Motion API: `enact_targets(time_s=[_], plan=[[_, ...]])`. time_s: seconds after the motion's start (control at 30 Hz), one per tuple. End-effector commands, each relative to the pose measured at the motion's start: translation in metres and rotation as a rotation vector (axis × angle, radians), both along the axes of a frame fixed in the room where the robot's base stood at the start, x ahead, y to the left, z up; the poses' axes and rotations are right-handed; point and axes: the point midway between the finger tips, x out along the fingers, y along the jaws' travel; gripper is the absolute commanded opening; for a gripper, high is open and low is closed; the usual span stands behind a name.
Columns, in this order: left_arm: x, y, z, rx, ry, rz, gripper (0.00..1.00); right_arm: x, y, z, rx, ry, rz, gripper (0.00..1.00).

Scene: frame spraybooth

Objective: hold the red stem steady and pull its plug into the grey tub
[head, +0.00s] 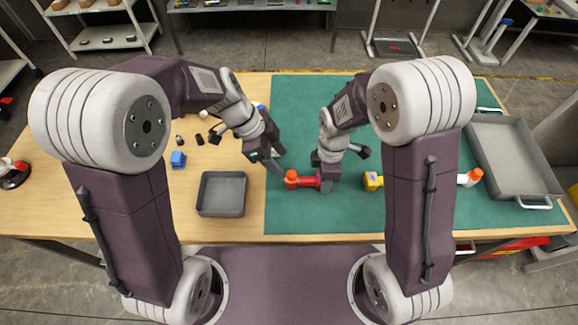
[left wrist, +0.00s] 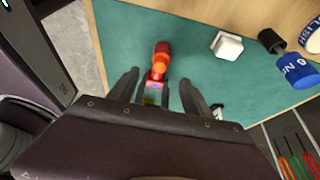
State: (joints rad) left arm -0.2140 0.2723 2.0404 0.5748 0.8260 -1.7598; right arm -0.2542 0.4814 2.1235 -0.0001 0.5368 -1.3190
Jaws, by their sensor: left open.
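The red stem (head: 307,181) lies on the green mat, with an orange plug (head: 291,174) at its left end. In the left wrist view the stem (left wrist: 156,75) and the plug (left wrist: 160,62) show just beyond my left fingers. My left gripper (head: 277,164) is open and empty, just left of and above the plug, and apart from it. My right gripper (head: 327,183) is at the stem's right end, one finger in front of it. Its other finger is hidden, so its grip is unclear. The grey tub (head: 202,194) stands empty on the bare wood to the left.
A large grey tray (head: 491,122) is at the right. Mat in front of the stem is clear.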

Motion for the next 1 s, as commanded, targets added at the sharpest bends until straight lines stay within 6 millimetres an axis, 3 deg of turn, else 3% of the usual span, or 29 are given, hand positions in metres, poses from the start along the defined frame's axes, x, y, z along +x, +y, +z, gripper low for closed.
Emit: enact_targets(time_s=[0.1, 0.33, 0.73, 0.77, 0.93, 0.97, 1.0], plan=[[-0.002, -0.012, -0.027, 0.002, 0.006, -0.002, 0.58, 0.000, 0.000, 0.000, 0.000, -0.001, 0.000, 0.00], [-0.001, -0.029, -0.064, 0.000, 0.002, -0.001, 0.58, 0.000, 0.000, 0.000, 0.000, -0.001, 0.000, 0.00], [0.000, -0.034, -0.075, 0.000, -0.001, 0.000, 0.58, 0.000, 0.000, 0.000, 0.000, -0.001, 0.000, 0.00], [0.000, -0.034, -0.075, 0.000, -0.001, 0.000, 0.52, 0.000, 0.000, 0.000, 0.000, -0.001, 0.000, 0.00], [0.000, -0.034, -0.075, 0.000, -0.001, 0.000, 0.05, 0.000, 0.000, 0.000, 0.000, -0.001, 0.000, 0.00], [0.000, -0.034, -0.075, 0.000, -0.001, 0.000, 0.00, 0.000, 0.000, 0.000, 0.000, -0.001, 0.000, 0.00], [0.000, -0.034, -0.075, 0.000, -0.001, 0.000, 0.29, 0.000, 0.000, 0.000, 0.000, -0.001, 0.000, 0.00]])
